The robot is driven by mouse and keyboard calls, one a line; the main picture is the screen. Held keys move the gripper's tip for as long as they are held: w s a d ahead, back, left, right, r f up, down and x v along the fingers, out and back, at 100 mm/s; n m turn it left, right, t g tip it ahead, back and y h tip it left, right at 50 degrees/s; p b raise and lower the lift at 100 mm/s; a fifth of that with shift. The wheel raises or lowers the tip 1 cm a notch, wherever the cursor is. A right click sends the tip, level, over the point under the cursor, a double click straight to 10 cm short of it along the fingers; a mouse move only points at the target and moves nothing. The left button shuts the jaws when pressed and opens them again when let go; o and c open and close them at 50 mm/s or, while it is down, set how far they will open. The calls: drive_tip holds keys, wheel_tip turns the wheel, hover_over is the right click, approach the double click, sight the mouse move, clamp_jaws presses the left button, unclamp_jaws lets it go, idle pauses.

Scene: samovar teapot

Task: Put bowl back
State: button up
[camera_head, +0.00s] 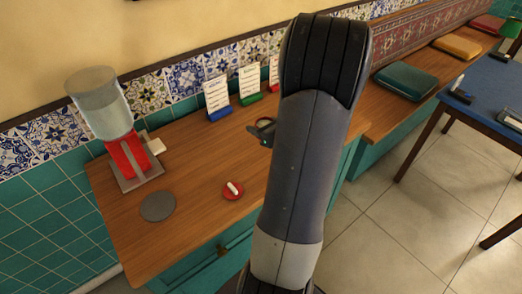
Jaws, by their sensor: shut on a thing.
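I see no clear bowl in the camera_head view. My own arm rises across the middle and hides part of the wooden counter (190,165). A clear, cloudy vessel (98,103) stands on a red stand (128,157) at the counter's left. A bare grey disc (157,207) lies in front of it.
A red dish (233,190) with a white piece lies on the counter. Cards in blue (217,100), green (249,84) and red holders stand by the tiled wall. A bench with cushions (405,80) and a blue table (490,90) are at right. The counter's middle is clear.

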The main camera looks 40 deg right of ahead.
sight(265, 154)
drive_tip(key=shift+s+d, duration=0.2)
drive_tip(key=shift+d, duration=0.15)
drive_tip(key=shift+f, duration=0.4)
drive_tip(key=shift+f+b, duration=0.45)
drive_tip(key=shift+f, duration=4.2)
drive_tip(key=shift+f, duration=0.15)
drive_tip(key=o, duration=1.2)
